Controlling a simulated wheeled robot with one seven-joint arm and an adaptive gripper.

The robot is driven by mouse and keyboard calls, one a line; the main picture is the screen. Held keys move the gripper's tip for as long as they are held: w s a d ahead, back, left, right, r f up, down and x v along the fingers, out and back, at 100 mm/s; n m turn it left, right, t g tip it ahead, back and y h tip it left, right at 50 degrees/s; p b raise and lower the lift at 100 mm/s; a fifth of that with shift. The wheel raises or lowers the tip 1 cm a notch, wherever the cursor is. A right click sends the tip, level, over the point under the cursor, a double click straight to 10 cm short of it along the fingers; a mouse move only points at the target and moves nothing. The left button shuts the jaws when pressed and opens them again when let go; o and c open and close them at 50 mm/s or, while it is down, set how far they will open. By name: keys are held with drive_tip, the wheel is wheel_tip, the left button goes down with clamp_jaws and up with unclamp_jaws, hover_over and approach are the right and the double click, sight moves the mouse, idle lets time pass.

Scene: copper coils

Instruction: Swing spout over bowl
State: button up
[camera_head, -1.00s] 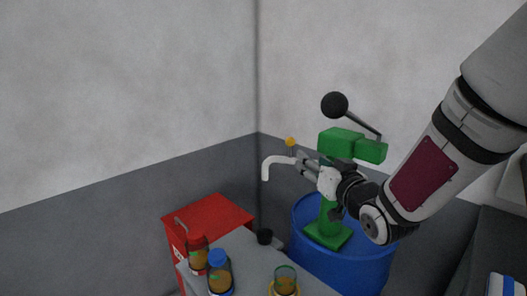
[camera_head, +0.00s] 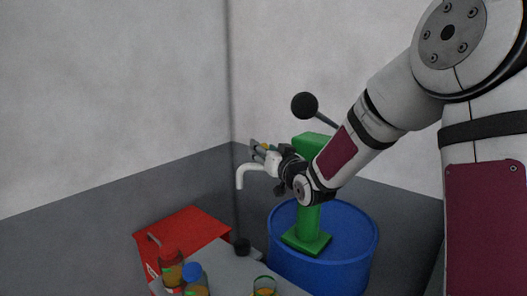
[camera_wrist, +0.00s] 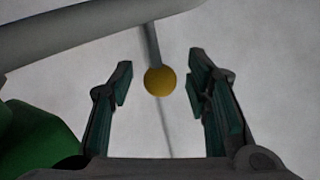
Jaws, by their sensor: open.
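The white spout (camera_head: 243,169) is a bent pipe with its end turned down, sticking out left from the green pump (camera_head: 308,225). In the wrist view the spout (camera_wrist: 85,25) crosses the upper left, and a grey stem with a yellow ball (camera_wrist: 160,81) comes off it. My gripper (camera_head: 258,149) is at the spout near the yellow ball, open. In the wrist view my gripper (camera_wrist: 163,85) has one finger on each side of the ball, with gaps on both sides. I cannot make out a bowl for certain; a small clear vessel (camera_head: 264,287) stands at the bottom edge.
The pump stands on a blue drum (camera_head: 345,255). Left of it are a red cabinet (camera_head: 195,230) and a grey tabletop (camera_head: 225,268) with bottles, one orange-capped (camera_head: 171,267) and one blue-capped (camera_head: 195,280). A black ball-ended lever (camera_head: 304,106) rises above the pump. Grey walls stand behind.

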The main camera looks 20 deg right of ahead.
drive_tip(key=shift+w+a, duration=0.1)
drive_tip(key=shift+w, duration=0.35)
clamp_jaws()
